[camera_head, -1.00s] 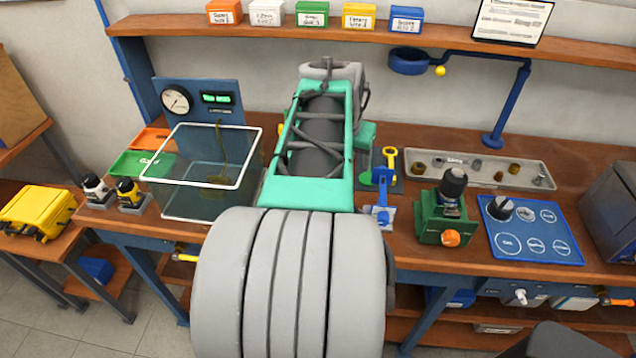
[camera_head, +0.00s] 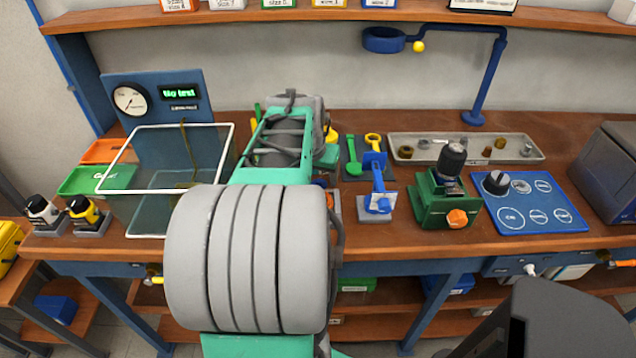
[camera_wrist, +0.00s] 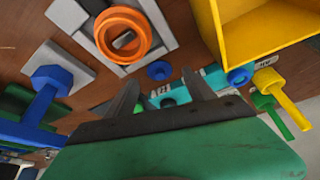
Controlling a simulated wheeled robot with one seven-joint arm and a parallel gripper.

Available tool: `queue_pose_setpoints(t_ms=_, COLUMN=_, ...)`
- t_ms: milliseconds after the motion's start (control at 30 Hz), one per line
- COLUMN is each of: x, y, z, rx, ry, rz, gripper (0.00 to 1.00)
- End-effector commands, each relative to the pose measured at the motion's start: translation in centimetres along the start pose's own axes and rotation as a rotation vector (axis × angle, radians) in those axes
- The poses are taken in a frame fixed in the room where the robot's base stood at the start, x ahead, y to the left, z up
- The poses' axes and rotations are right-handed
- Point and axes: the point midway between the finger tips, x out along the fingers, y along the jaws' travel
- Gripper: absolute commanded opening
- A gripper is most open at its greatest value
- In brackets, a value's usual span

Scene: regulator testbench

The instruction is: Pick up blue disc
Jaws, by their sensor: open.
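In the wrist view a small blue disc (camera_wrist: 159,70) with a darker centre lies on the brown bench, just beyond and between my fingertips. A second round blue piece (camera_wrist: 240,75) sits at the right end of a teal labelled strip (camera_wrist: 213,76). I cannot tell for sure which is the task's disc. My gripper (camera_wrist: 161,88) is open, its two dark fingers apart, with nothing seen held between them. The strip passes behind the fingers, partly hidden. In the head view my arm hides the gripper and most of this spot.
An orange ring (camera_wrist: 124,38) on a grey plate and a yellow bin (camera_wrist: 262,30) stand close by. A blue fixture (camera_head: 378,190) and green press (camera_head: 447,200) stand right of my arm. A glass tank (camera_head: 168,165) stands left. Bench in front of the blue panel (camera_head: 530,205) is narrow.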

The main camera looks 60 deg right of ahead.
Motion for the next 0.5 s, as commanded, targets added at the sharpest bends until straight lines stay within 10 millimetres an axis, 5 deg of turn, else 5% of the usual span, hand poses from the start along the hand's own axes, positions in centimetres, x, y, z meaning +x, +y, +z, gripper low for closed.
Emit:
queue_pose_setpoints(t_ms=333, x=1.54, y=-0.15, z=0.0, rx=-0.003, ry=0.001, rz=-0.001, gripper=0.61)
queue_pose_setpoints(t_ms=500, x=1.53, y=-0.16, z=0.01, rx=-0.003, ry=0.001, rz=-0.001, gripper=0.48)
